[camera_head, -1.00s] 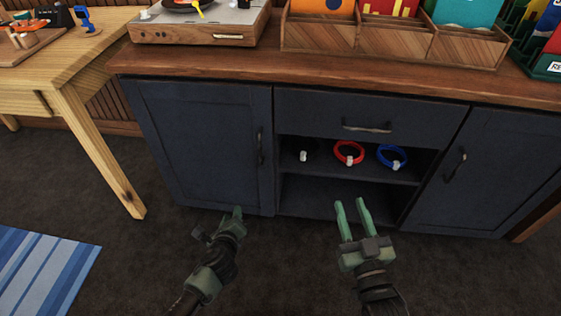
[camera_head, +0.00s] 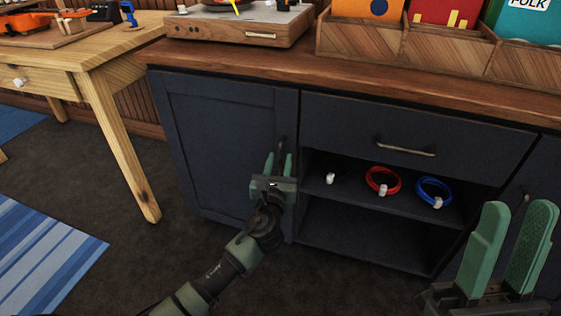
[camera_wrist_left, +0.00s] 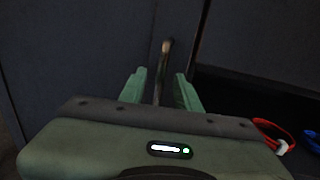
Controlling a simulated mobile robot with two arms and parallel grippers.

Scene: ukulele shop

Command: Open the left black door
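The left black door (camera_head: 222,145) is a dark blue-black panel on the cabinet's left side and looks closed. Its vertical handle (camera_head: 282,146) is near its right edge. My left gripper (camera_head: 278,164) is open in front of the door at the handle. In the left wrist view the handle (camera_wrist_left: 163,65) stands between the two green fingers of the left gripper (camera_wrist_left: 160,88), with a visible gap on both sides. My right gripper (camera_head: 508,245) is open and empty at the lower right, in front of the cabinet's right part.
A drawer (camera_head: 415,135) and open shelves with a red ring (camera_head: 382,182) and a blue ring (camera_head: 433,190) lie right of the door. A wooden table (camera_head: 100,85) stands at left. The dark floor (camera_head: 140,255) before the door is mostly clear.

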